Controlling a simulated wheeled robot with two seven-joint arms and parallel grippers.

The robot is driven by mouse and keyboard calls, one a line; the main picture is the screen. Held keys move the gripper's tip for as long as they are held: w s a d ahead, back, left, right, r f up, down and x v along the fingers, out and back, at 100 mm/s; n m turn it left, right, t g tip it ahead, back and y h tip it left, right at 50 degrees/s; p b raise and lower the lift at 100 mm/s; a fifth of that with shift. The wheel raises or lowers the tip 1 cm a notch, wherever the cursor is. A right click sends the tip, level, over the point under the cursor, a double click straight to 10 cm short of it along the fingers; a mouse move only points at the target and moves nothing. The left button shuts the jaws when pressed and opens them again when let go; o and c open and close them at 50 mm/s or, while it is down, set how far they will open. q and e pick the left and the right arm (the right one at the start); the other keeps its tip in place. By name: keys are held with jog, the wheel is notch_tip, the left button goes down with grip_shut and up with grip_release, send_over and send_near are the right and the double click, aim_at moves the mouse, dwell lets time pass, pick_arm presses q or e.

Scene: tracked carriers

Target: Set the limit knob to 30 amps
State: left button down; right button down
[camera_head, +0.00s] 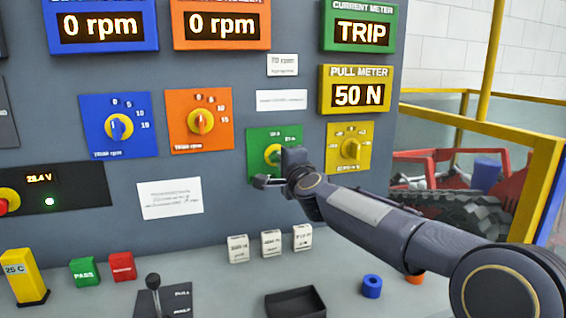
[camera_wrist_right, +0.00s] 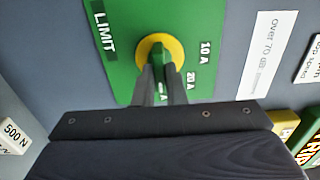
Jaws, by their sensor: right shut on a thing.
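The limit knob is a yellow round dial (camera_wrist_right: 147,48) on a green plate (camera_head: 259,142) on the grey panel. The right wrist view shows the plate's marks "LIMIT", "10 A", "20 A" and a third mark partly covered by my fingers. My right gripper (camera_wrist_right: 160,80) is at the plate with its fingers shut on the limit knob. In the head view my right gripper and wrist cover the lower part of the green plate. My left gripper is not in view.
Blue (camera_head: 118,125), orange (camera_head: 200,121) and yellow (camera_head: 351,147) dial plates flank the green one. The current meter (camera_head: 361,32) reads TRIP and the pull meter (camera_head: 357,92) reads 50 N. White blocks, a black tray (camera_head: 296,302) and a lever (camera_head: 154,284) are on the ledge below.

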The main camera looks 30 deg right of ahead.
jog(key=shift+f, duration=0.1)
jog(key=c, duration=1.5)
grip_release()
jog(key=shift+s, duration=0.1)
jog(key=v, duration=0.7)
jog(key=shift+s+a, duration=0.1)
jog(key=shift+s, duration=0.25)
